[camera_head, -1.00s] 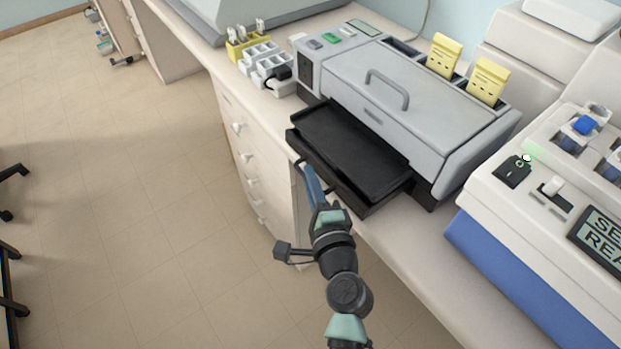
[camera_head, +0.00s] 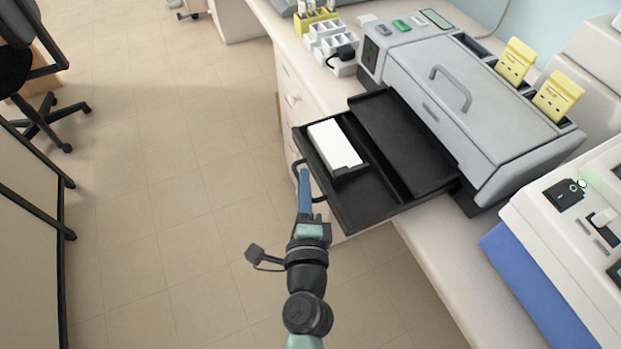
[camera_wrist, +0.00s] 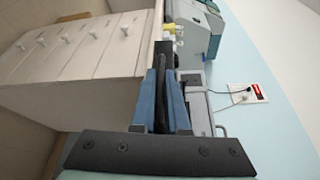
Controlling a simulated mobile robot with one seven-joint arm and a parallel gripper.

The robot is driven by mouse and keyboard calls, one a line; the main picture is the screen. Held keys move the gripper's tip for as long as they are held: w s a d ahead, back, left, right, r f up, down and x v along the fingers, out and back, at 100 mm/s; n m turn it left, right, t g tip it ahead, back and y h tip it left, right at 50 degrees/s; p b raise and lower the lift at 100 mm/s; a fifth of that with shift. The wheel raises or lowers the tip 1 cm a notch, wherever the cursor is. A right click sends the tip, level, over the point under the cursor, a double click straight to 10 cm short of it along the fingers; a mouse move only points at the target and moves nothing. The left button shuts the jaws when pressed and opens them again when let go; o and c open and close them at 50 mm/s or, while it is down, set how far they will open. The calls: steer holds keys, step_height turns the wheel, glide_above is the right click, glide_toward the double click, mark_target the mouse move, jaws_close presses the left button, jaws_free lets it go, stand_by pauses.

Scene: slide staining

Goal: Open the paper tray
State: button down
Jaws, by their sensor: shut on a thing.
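The black paper tray (camera_head: 366,205) is pulled out from the front of the grey machine (camera_head: 475,100), past the counter edge. A white block that looks like a stack of paper (camera_head: 334,145) lies in its outer left part. My gripper (camera_head: 304,177) is at the tray's front, shut on the black tray handle (camera_head: 298,165). In the wrist view the blue fingers (camera_wrist: 161,98) are closed around the dark handle bar (camera_wrist: 160,92). The fingers hide part of the handle.
A white rack (camera_head: 330,48) and a yellow holder (camera_head: 316,20) stand left of the machine. A white and blue device (camera_head: 545,260) stands to the right. Drawers (camera_head: 290,98) are below the counter. The floor at left is open, with a chair (camera_head: 40,90) beyond.

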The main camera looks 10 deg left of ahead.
steer(key=c, duration=0.9)
jaws_free()
steer(key=shift+b+v, duration=2.35)
steer(key=shift+v, duration=4.15)
steer(key=shift+f, duration=0.1)
